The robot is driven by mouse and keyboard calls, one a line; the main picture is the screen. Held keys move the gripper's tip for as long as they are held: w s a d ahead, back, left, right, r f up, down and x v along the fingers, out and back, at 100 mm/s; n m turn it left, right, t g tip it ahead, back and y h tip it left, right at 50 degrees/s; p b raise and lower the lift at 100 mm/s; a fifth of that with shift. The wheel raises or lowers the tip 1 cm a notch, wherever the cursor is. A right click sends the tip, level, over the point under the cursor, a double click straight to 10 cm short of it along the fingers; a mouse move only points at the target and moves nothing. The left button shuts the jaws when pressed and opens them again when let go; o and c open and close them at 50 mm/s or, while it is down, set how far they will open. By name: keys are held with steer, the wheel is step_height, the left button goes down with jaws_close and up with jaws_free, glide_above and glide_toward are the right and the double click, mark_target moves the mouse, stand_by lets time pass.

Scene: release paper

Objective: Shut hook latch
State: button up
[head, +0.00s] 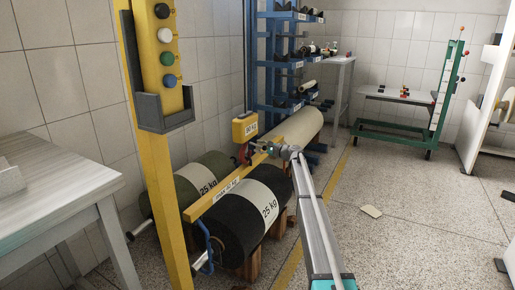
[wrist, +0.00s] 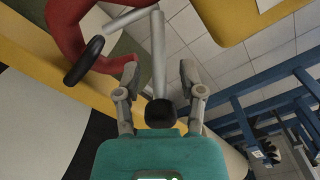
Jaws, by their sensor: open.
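The red hook (head: 244,153) hangs under a yellow hoist block (head: 245,127) in the head view. In the wrist view the hook (wrist: 75,25) fills the upper left. A black ring-like part (wrist: 84,60) lies by the hook's opening; whether the latch is closed is unclear. A grey bar (wrist: 158,55) runs down from the hook's side to a black knob (wrist: 160,112). My gripper (wrist: 159,72) is open, with one finger on each side of the bar. No finger clearly touches it. In the head view my gripper (head: 270,148) is just right of the hook.
A yellow beam (head: 225,188) runs under the hook, beside a dark 25 kg roll (head: 235,222) and a green roll (head: 186,184). A yellow post with a button box (head: 164,110) stands in front. Blue racks (head: 270,60) stand behind.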

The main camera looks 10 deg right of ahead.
jaws_close()
steer(key=shift+a, duration=0.35)
stand_by(0.4)
